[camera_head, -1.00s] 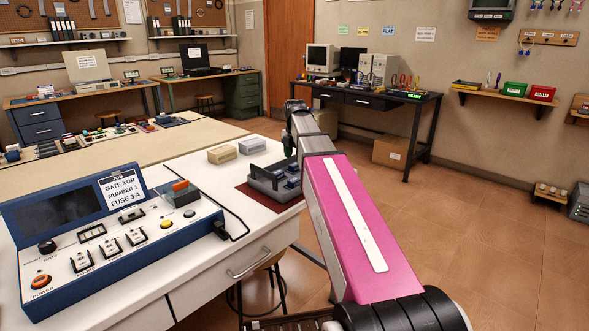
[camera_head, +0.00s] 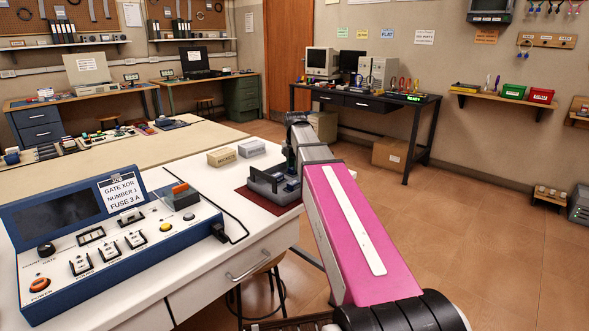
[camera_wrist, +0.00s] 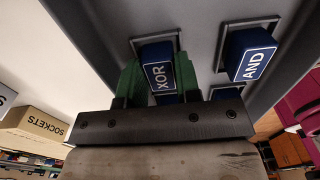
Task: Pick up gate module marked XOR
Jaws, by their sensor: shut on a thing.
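The gate module marked XOR (camera_wrist: 158,76) is a blue block with white lettering, in a square socket of a grey holder (camera_wrist: 204,28) in the wrist view. My gripper (camera_wrist: 160,72) has its two green fingers on either side of it, shut on it. The AND module (camera_wrist: 250,55) sits in the socket to its right.
A blue console (camera_head: 75,280) with a sign reading GATE XOR NUMBER 1 FUSE 3 A stands on the white bench at left. Two small boxes (camera_head: 222,157) sit behind the holder; one labelled SOCKETS (camera_wrist: 40,125) shows in the wrist view.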

